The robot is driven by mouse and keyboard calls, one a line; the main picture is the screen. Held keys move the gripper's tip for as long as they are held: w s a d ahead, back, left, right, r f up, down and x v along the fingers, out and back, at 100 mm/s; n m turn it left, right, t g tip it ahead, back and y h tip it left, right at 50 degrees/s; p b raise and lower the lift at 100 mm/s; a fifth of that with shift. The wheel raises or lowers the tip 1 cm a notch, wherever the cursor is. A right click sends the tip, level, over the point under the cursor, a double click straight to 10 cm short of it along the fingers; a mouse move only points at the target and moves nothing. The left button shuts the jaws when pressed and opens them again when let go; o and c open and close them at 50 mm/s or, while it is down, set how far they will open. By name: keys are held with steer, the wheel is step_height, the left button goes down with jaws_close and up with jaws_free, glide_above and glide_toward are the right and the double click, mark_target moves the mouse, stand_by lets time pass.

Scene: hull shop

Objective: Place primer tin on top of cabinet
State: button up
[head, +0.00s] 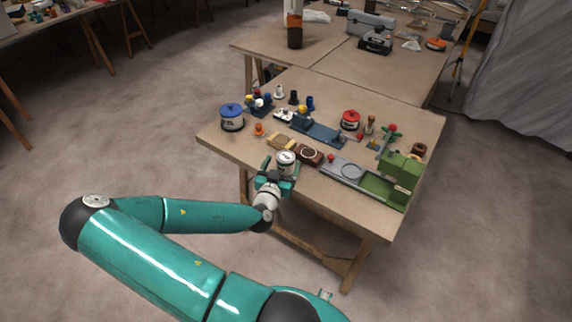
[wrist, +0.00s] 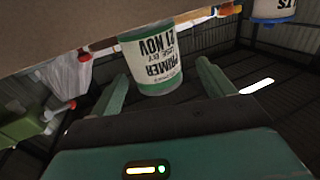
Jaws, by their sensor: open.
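The primer tin (head: 286,158) is a small white tin with a green band, standing near the front edge of the workbench (head: 222,145). My gripper (head: 279,172) is at the tin's near side. In the wrist view my gripper (wrist: 162,74) is open, with one green finger on each side of the tin's lower picture area. I cannot tell whether either finger touches it. I cannot make out a cabinet in either view.
A blue-lidded tin (head: 232,118) stands left on the bench. A brown block (head: 309,154), a grey tray (head: 343,170) and a green machine (head: 398,178) lie right of the primer tin. A red tin (head: 350,120) stands behind. Floor at left is open.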

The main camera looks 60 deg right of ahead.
mark_target(288, 152)
steer(key=d, duration=0.4)
steer(key=shift+w+d, duration=0.2)
steer(key=shift+d, duration=0.15)
steer(key=shift+c, duration=0.4)
steer(key=c, duration=1.3)
steer(key=shift+r, duration=0.2)
